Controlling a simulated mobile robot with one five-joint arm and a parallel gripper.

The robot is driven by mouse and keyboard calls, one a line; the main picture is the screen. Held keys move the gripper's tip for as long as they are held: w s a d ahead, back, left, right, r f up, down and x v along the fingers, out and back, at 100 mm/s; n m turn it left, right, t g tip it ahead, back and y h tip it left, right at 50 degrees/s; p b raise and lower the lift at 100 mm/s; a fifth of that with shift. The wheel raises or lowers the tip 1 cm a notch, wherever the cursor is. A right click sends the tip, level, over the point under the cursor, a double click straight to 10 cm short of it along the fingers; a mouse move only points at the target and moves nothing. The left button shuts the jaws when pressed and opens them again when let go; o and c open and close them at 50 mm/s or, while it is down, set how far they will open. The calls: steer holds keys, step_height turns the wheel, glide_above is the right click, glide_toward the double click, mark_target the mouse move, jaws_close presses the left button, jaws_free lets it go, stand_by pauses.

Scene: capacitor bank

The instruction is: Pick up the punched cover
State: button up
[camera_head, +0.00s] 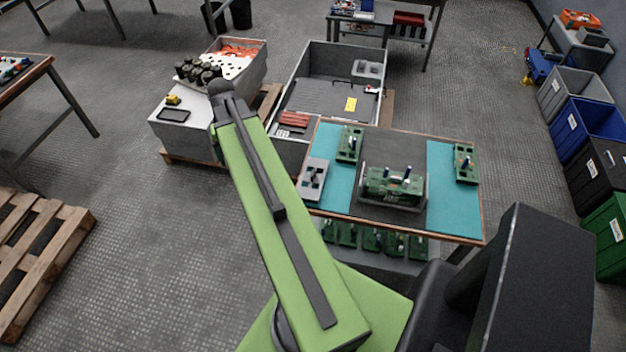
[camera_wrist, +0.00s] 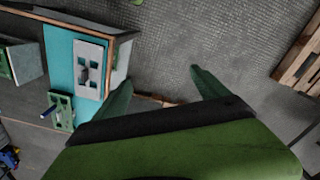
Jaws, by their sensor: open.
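The punched cover (camera_head: 312,182) looks like a light grey plate with dark holes. It lies at the left edge of the table, on the teal mat, with something small and dark at its middle. In the wrist view the cover (camera_wrist: 90,70) is at the upper left, left of my gripper. My gripper (camera_wrist: 160,75) shows there as two green fingers spread apart, empty, over the floor beyond the table edge. The gripper is not seen in the head view, where my green arm crosses left of the table.
The table (camera_head: 400,222) also holds a green unit (camera_head: 393,186) in the middle and green boards (camera_head: 348,145) (camera_head: 465,164) at the sides. A large grey crate (camera_head: 300,70) stands behind. Another crate (camera_head: 190,128) is left of my arm. Colored bins (camera_head: 590,125) line the right.

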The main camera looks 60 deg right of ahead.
steer(key=s+d+m, duration=0.4)
steer(key=s+d, duration=0.5)
steer(key=d, duration=0.4)
steer(key=m, duration=0.2)
glide_above(313, 173)
steer(key=f+b, duration=1.3)
steer(key=shift+d+f, duration=0.1)
steer(key=shift+d, duration=0.15)
steer(key=f+b, duration=0.5)
steer(key=shift+a+f, duration=0.1)
steer(key=shift+a, duration=0.1)
steer(key=shift+r, duration=0.2)
steer(key=c, duration=1.2)
